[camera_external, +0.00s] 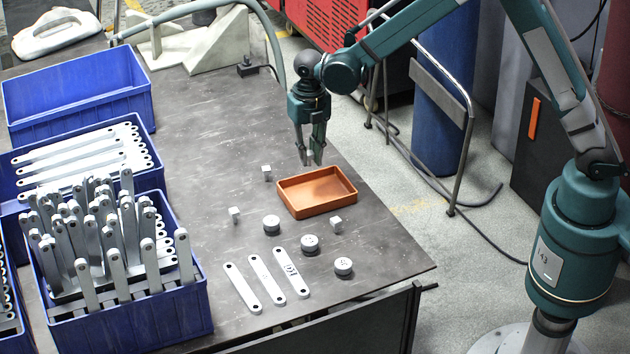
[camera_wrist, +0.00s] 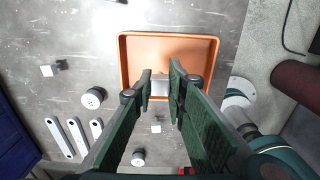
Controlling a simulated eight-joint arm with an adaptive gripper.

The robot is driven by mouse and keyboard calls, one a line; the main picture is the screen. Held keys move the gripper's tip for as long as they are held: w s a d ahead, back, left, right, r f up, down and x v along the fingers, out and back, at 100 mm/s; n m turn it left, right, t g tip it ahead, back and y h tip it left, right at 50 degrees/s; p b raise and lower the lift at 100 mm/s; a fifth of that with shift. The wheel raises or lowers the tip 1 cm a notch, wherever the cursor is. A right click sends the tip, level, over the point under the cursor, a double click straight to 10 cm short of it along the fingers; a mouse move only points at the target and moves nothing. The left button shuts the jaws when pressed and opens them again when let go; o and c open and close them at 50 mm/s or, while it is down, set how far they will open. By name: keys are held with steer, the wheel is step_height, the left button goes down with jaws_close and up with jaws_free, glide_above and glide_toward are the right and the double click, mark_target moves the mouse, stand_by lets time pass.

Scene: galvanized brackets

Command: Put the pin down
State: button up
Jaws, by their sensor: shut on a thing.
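My gripper (camera_external: 312,160) points down above the far edge of the orange tray (camera_external: 320,209). In the wrist view its fingers (camera_wrist: 161,85) are shut on a small silver-grey thing (camera_wrist: 161,88), which I take to be the pin. Only a part of it shows between the fingertips, and its full shape is hidden. In the external view the fingers mostly hide it. It is held over the tray (camera_wrist: 124,60) in the wrist view. The visible tray floor is empty.
Around the tray stand small metal cubes (camera_external: 235,214) and grey cylinders (camera_external: 271,224). Flat brackets (camera_external: 267,279) lie in front. Blue crates (camera_external: 75,92), some full of brackets, fill the left side. The dark table has bare room left of the tray.

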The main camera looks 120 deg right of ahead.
steer(key=shift+f+b, duration=0.6)
steer(key=shift+f, duration=2.5)
steer(key=shift+f, duration=0.15)
steer(key=shift+f+b, duration=0.4)
steer(key=shift+f, duration=1.35)
steer(key=shift+f, duration=0.15)
steer(key=o, duration=0.9)
steer(key=shift+o, duration=0.2)
steer(key=shift+r, duration=0.2)
step_height(320, 180, up, 12)
steer(key=shift+p, duration=1.05)
